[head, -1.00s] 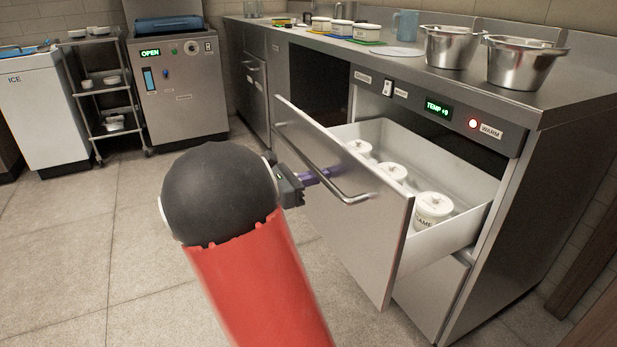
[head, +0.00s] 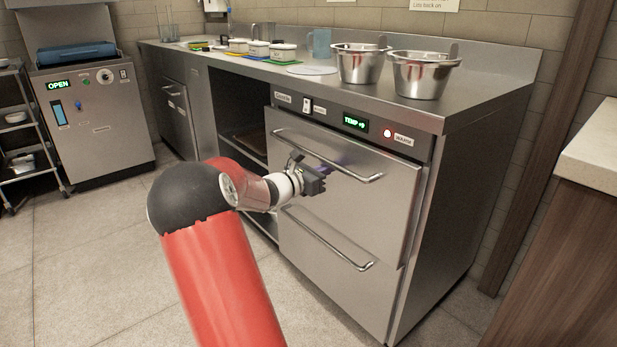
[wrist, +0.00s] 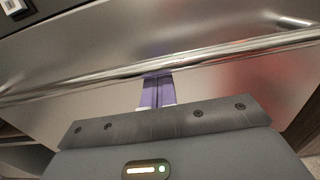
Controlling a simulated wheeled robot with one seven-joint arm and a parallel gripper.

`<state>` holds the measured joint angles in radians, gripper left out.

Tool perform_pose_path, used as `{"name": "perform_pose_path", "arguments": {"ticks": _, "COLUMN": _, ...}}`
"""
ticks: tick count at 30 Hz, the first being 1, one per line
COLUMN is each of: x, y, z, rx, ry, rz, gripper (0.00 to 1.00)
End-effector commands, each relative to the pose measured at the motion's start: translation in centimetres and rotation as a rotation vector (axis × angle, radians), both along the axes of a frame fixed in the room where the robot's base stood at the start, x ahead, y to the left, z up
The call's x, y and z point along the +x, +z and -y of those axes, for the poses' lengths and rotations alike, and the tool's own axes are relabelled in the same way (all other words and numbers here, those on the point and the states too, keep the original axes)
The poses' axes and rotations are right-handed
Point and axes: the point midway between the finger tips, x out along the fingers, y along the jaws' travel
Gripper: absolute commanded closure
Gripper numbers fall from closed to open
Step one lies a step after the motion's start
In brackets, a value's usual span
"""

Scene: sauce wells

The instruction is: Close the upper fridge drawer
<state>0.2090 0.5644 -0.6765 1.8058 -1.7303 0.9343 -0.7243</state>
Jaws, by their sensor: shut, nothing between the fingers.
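The upper fridge drawer (head: 370,195) is a steel front with a horizontal bar handle (head: 335,160), under the control panel. Its front now looks level with the cabinet face, and its inside is hidden. My gripper (head: 340,163) is at the upper drawer's handle, its purple fingers shut and empty. In the wrist view the purple fingertips (wrist: 157,90) reach to the handle bar (wrist: 90,80), in front of the drawer face (wrist: 190,40). I cannot tell whether they touch the drawer.
The lower drawer (head: 325,275) is shut, with its own handle (head: 330,240). An open shelf bay (head: 245,135) is to the left. Floor is clear at front left.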

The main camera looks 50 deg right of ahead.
Motion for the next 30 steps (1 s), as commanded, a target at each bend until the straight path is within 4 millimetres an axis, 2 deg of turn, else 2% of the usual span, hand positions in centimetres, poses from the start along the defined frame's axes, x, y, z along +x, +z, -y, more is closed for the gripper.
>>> {"name": "perform_pose_path", "arguments": {"ticks": 3, "x": -0.4, "y": 0.0, "z": 1.6, "rx": 0.000, "ry": -0.002, "rz": 0.000, "gripper": 1.00}}
{"name": "perform_pose_path", "arguments": {"ticks": 10, "x": -0.7, "y": 0.0, "z": 3.0, "rx": 0.000, "ry": 0.000, "rz": 0.000, "gripper": 1.00}}
{"name": "perform_pose_path", "arguments": {"ticks": 25, "x": -0.7, "y": 0.3, "z": 3.3, "rx": -0.004, "ry": 0.002, "rz": 0.000, "gripper": 1.00}}
{"name": "perform_pose_path", "arguments": {"ticks": 30, "x": 0.2, "y": 0.5, "z": 2.6, "rx": -0.004, "ry": 0.003, "rz": 0.000, "gripper": 1.00}}
